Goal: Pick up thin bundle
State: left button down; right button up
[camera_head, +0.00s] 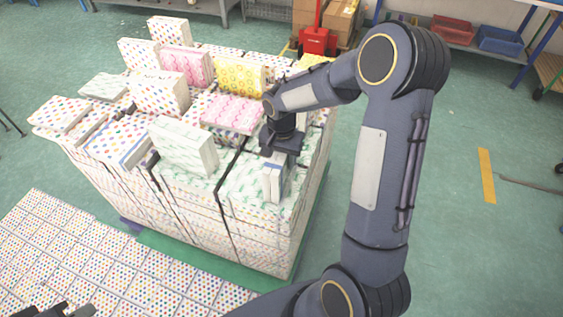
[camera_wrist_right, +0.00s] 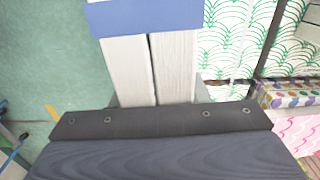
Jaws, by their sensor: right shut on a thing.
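My right gripper (camera_head: 280,152) points down over the near right corner of the large stack. It is shut on a thin white bundle with a blue band (camera_head: 274,180), which stands upright at the stack's top. In the right wrist view, the bundle (camera_wrist_right: 176,70) shows as two pale paper edges side by side under the blue band (camera_wrist_right: 145,15). The gripper's fingertips are hidden there behind its dark plate. Part of my left gripper (camera_head: 58,311) shows at the bottom left edge, away from the stack; its jaws are cut off.
The large stack of patterned packs (camera_head: 210,225) sits on a green pallet (camera_head: 180,258). A green-patterned pack (camera_head: 184,146) stands left of the right gripper, and a pink pack (camera_head: 232,114) lies behind it. The floor at right is mostly clear.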

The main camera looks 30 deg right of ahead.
grip_shut()
jog(key=shift+r, duration=0.1)
